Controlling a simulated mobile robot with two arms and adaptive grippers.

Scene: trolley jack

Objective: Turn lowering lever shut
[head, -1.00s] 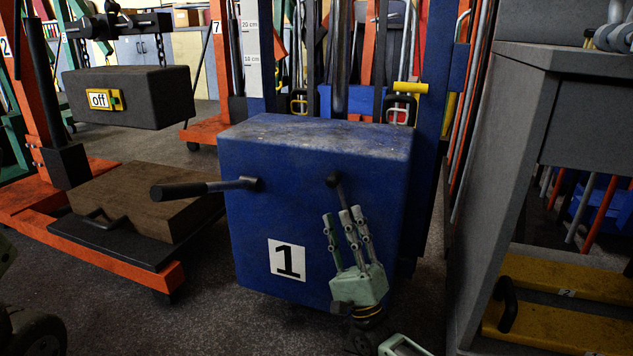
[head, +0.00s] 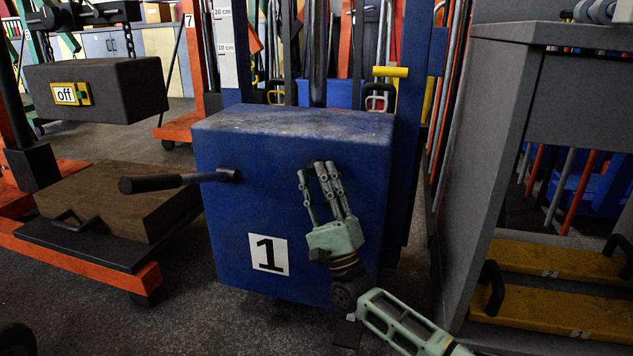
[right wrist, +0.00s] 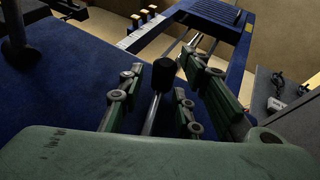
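The blue jack body (head: 225,200), marked 1, stands in the middle of the head view. A lever with a black grip (head: 155,184) sticks out to the left from its front. A second lever is largely hidden behind my right gripper (head: 320,172) in the head view. In the right wrist view this second lever (right wrist: 163,75) shows a black knob on a metal shaft. It stands between the green fingers, with gaps visible on both sides. My right gripper is open around it. I cannot tell which lever is the lowering one. My left gripper is not in view.
An orange jack with a wooden block (head: 115,200) and a hanging dark box (head: 95,98) labelled off stands at left. A grey cabinet (head: 490,150) and yellow steps (head: 550,310) are close on the right. Bare floor (head: 205,320) lies in front.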

